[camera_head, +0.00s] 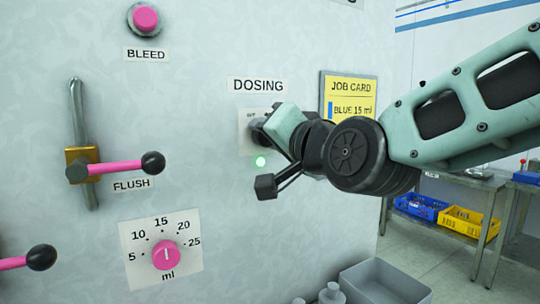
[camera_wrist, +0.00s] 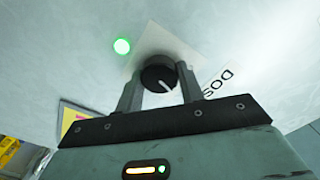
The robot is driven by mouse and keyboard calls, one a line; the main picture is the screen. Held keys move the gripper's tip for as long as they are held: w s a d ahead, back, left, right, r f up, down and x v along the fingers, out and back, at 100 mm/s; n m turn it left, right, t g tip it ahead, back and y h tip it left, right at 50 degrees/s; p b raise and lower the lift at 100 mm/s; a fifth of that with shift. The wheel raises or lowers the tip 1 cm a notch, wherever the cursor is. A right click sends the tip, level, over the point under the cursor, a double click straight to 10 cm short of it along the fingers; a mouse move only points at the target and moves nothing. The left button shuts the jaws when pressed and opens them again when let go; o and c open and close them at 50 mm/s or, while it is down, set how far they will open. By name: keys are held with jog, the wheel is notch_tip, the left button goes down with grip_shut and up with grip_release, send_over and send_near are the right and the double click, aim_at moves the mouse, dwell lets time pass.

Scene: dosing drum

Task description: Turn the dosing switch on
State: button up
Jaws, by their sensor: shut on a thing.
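The dosing switch (camera_wrist: 158,74) is a round black knob with a white pointer line on a pale plate (camera_head: 246,138). It sits on the panel below the DOSING label (camera_head: 258,85). My gripper (camera_wrist: 159,80) is shut on the knob, with one finger on each side of it in the wrist view. In the head view my gripper (camera_head: 263,130) covers most of the knob and part of its plate. A small green lamp (camera_head: 260,161) below the plate glows; it also shows in the wrist view (camera_wrist: 122,46).
A yellow job card (camera_head: 350,97) reading BLUE 15 ml hangs right of the switch, behind my arm. The flush lever (camera_head: 115,167), bleed button (camera_head: 146,18) and ml dial (camera_head: 166,254) are to the left. A grey bin (camera_head: 385,284) stands below.

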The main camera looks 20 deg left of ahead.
jog(key=shift+m+b, duration=1.1)
jog(key=shift+m, duration=0.1)
jog(key=o, duration=1)
jog(key=shift+d, duration=0.15)
jog(key=b+v, duration=0.2)
jog(key=v, duration=1.5)
jog(key=shift+s+b, duration=0.2)
jog(key=shift+b, duration=0.2)
